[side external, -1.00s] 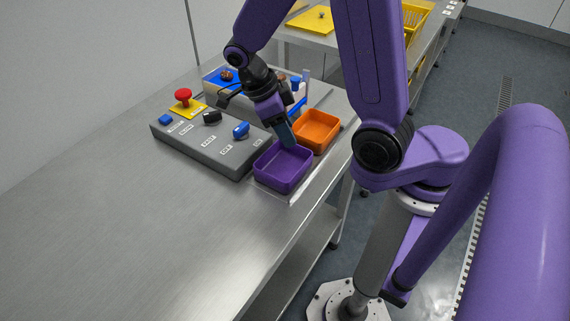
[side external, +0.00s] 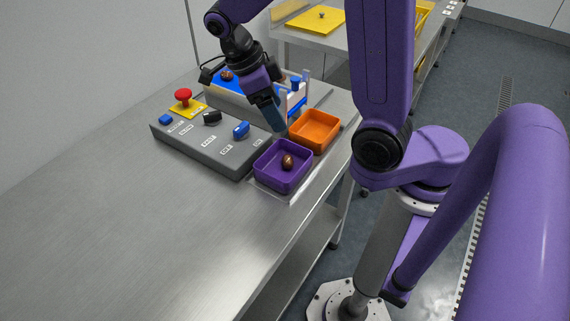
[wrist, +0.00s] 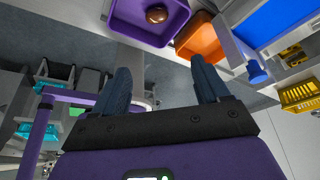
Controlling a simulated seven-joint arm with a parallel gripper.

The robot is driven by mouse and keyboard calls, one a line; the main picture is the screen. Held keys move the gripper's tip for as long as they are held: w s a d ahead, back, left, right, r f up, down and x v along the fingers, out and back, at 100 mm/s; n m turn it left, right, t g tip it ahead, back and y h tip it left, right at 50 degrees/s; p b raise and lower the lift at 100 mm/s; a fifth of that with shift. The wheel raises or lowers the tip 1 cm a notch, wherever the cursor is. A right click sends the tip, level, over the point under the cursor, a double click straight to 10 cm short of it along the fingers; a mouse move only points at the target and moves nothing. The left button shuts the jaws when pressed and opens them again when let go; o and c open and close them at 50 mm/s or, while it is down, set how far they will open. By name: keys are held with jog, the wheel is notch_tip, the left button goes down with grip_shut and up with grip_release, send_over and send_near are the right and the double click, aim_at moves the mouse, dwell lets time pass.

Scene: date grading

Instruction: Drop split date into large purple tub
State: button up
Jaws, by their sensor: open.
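A brown date (side external: 287,161) lies inside the purple tub (side external: 268,177), on its floor. In the wrist view the date (wrist: 157,14) rests in the purple tub (wrist: 130,27) at the top. Whether this date is split is too small to tell. My gripper (side external: 279,128) is above and behind the tub in the side view, apart from the date. In the wrist view my gripper (wrist: 160,78) has its two blue fingers wide apart, with nothing between them.
An orange tub (side external: 318,131) stands right beside the purple one. A grey control box (side external: 190,145) with a red button (side external: 183,95) stands to the left. Another date (side external: 227,76) lies on the blue surface behind. The table's front left is clear.

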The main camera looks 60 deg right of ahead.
jog(key=v, duration=1.1)
jog(key=shift+a, duration=0.2)
jog(key=s+d+f+m+t+y, duration=0.1)
jog(key=s+f+m, duration=0.3)
jog(key=s+m, duration=0.5)
jog(key=s+d+f+m+t+y, duration=0.2)
jog(key=s+f+m, duration=0.3)
jog(key=m, duration=1.7)
jog(key=s+d, duration=0.1)
jog(key=s, duration=0.3)
jog(key=shift+s+d+f+m+t, duration=0.25)
jog(key=shift+d+f+m+t, duration=0.05)
jog(key=shift+d+f, duration=0.05)
jog(key=shift+c, duration=0.3)
